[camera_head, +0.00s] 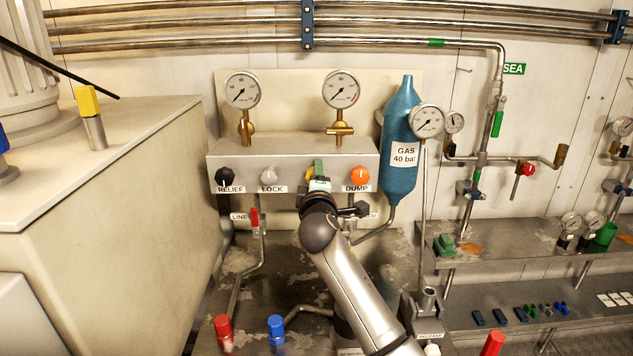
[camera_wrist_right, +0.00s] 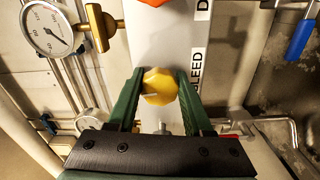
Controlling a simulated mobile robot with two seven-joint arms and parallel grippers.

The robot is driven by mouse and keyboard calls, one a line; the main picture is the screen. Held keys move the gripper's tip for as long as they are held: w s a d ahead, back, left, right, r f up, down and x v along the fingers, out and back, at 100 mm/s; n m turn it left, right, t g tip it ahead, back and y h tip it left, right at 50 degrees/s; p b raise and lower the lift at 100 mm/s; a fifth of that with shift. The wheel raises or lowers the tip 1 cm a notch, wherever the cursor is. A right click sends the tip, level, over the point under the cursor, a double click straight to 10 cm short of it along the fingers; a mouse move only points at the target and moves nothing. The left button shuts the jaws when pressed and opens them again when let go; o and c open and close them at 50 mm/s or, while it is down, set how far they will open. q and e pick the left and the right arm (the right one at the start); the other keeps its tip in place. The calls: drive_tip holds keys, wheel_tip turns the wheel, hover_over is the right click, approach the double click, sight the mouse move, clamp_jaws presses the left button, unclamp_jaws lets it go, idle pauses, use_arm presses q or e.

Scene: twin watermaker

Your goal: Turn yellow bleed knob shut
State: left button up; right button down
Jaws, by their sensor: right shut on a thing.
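The yellow bleed knob (camera_wrist_right: 159,86) is in the right wrist view, on the grey panel beside the BLEED label (camera_wrist_right: 197,72). My right gripper (camera_wrist_right: 160,78) has its two green fingers on either side of the knob and is shut on it. In the head view my right arm reaches up from the bottom to the panel front (camera_head: 300,150), and my right gripper (camera_head: 318,172) is between the LOCK and DUMP knobs. There the gripper and wrist mostly hide the yellow knob and its label. My left gripper is not in view.
The black RELIEF knob (camera_head: 226,176), grey LOCK knob (camera_head: 268,175) and orange DUMP knob (camera_head: 360,176) share the panel. Two gauges (camera_head: 242,90) stand above it. A blue gas bottle (camera_head: 401,140) is close on the right. A red-handled valve (camera_head: 255,219) is below left.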

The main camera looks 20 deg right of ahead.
drive_tip(key=shift+f+m, duration=0.15)
drive_tip(key=shift+m, duration=0.45)
drive_tip(key=shift+b, duration=0.3)
drive_tip(key=shift+c, duration=1.5)
unclamp_jaws()
